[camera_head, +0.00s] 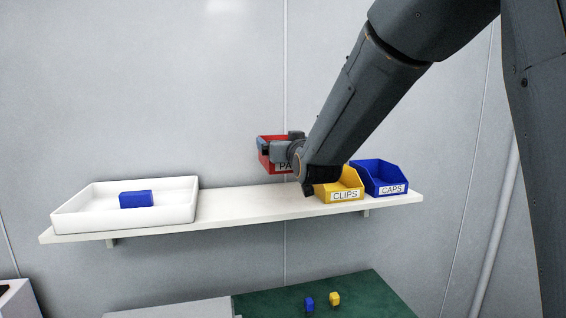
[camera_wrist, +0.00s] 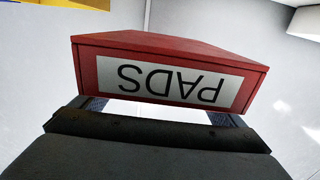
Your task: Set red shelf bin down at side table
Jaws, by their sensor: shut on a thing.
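The red shelf bin (camera_head: 270,160) is labelled PADS and is held in the air just above the wall shelf, left of the yellow bin. In the wrist view the red bin (camera_wrist: 170,48) fills the upper middle, its label upside down. My gripper (camera_head: 283,151) is shut on the red bin. In the wrist view my gripper's fingers (camera_wrist: 160,110) reach to the bin's label side, and their tips are partly hidden by the bin. I cannot tell which surface is the side table; a green-topped surface (camera_head: 370,292) shows low in the head view.
The white wall shelf (camera_head: 250,205) carries a white tray (camera_head: 75,218) with a blue block (camera_head: 136,199), a yellow CLIPS bin (camera_head: 343,184) and a blue CAPS bin (camera_head: 384,177). A small blue piece (camera_head: 309,304) and a yellow piece (camera_head: 335,299) sit on the green surface below.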

